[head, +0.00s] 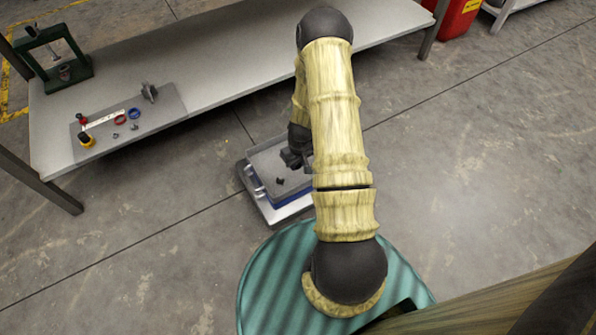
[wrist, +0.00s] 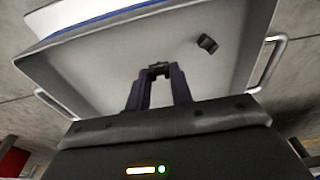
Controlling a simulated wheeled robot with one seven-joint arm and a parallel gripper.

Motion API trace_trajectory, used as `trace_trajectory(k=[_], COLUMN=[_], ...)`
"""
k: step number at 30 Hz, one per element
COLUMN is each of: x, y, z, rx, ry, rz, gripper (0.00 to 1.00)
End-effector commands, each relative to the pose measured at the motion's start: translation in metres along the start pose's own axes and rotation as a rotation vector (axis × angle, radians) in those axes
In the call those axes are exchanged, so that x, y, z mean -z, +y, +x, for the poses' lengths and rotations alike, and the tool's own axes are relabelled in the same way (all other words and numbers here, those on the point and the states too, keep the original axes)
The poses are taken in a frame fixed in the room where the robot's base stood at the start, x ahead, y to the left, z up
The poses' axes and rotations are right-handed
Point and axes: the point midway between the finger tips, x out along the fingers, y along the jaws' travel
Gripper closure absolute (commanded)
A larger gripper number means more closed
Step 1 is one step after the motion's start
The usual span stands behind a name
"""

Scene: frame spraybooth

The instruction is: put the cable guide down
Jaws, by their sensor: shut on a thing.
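My gripper (wrist: 159,76) is shut on a small dark part, the cable guide (wrist: 159,68), at its fingertips. The fingers hide most of it. Behind it in the wrist view is the inside of a shallow grey tray (wrist: 95,75) with metal handles. I cannot tell whether the cable guide touches the tray floor. In the head view my gripper (head: 295,157) is over the right part of the grey tray (head: 262,163), and the cable guide cannot be made out there.
Another small dark part (wrist: 207,43) lies in the tray; it also shows in the head view (head: 280,181). A blue bin (head: 291,198) is under the tray. The long bench (head: 215,65) carries a grey mat (head: 168,105) with small parts and a green press (head: 62,72).

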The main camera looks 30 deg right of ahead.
Motion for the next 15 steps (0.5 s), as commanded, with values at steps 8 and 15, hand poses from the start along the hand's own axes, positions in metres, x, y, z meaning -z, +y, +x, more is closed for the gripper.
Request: trace_trajectory(k=[8,15], x=[0.0,-0.003], y=[0.0,0.0], z=[0.001,0.027], rx=[0.0,0.001], ry=[0.001,0.0], rz=[0.0,0.002], gripper=[1.0,1.0])
